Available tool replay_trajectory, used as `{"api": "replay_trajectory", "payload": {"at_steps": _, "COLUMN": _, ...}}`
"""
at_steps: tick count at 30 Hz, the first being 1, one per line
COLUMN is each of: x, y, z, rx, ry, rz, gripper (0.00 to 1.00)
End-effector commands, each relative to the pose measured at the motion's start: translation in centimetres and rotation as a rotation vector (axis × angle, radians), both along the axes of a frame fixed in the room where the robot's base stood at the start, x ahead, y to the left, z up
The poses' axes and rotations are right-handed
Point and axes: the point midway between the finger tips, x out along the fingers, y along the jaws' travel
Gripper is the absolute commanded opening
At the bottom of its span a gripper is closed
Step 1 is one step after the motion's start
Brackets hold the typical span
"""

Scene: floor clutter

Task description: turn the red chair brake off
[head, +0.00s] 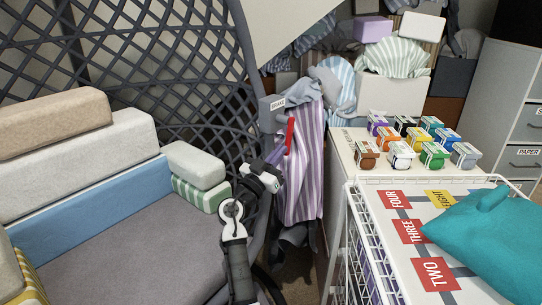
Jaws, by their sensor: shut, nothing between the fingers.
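The red brake lever (290,135) stands nearly upright, tilted slightly, below a grey box with a small printed label (277,104) at the right edge of the dark lattice chair (245,60). The label is too small to read surely. My gripper (277,155) is shut and empty. Its tip is just left of the lever's lower end; I cannot tell whether they touch. My arm reaches up from the bottom middle and hides part of the chair's edge.
A striped purple cloth (308,165) hangs right behind the lever. Cushions (75,165) fill the chair at left.

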Motion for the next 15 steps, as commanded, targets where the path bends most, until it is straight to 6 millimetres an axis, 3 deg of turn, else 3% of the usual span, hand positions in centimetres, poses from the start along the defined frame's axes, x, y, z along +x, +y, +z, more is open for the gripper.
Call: {"api": "replay_trajectory", "payload": {"at_steps": 15, "x": 0.66, "y": -0.51, "z": -0.58, "rx": 0.001, "ry": 0.001, "rz": 0.000, "gripper": 0.00}}
